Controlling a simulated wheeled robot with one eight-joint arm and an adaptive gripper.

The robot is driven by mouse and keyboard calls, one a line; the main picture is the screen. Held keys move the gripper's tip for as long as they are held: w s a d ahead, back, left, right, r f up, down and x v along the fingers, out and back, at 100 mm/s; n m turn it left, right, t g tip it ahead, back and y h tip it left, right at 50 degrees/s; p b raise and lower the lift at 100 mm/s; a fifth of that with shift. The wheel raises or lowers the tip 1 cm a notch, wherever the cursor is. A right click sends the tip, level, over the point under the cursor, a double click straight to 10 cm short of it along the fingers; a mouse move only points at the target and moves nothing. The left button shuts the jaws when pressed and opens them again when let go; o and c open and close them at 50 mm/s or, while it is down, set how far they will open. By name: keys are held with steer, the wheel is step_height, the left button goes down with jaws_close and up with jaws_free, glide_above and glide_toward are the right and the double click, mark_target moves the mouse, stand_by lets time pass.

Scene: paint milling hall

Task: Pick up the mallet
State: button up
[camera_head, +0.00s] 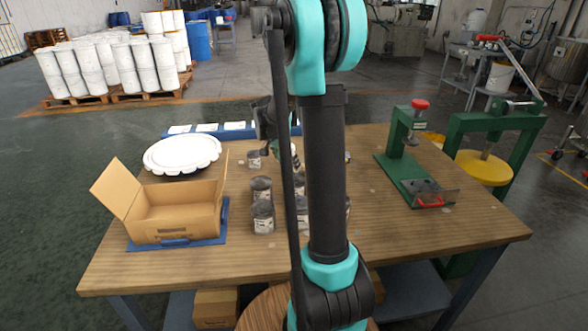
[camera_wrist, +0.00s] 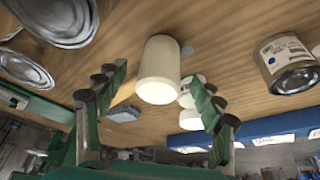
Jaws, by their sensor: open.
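In the wrist view my gripper (camera_wrist: 157,78) is open, with its green fingers spread to either side of a cream cylinder (camera_wrist: 158,70). The cylinder is beyond the fingertips against the wooden tabletop, and no contact shows. No handle shows on it, so I cannot tell whether it is the mallet's head or a container. In the head view my arm crosses the middle of the table and hides most of the gripper and what lies there. No mallet can be clearly made out in that view.
Several paint cans (camera_head: 262,215) stand beside my arm; a labelled can (camera_wrist: 286,62) shows in the wrist view. On the wooden table (camera_head: 400,235) are an open cardboard box (camera_head: 175,222), a white scalloped lid (camera_head: 182,153) and a green press (camera_head: 403,150). The front right tabletop is clear.

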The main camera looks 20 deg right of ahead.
steer(key=shift+x, duration=2.35)
steer(key=shift+c, duration=0.6)
jaws_close()
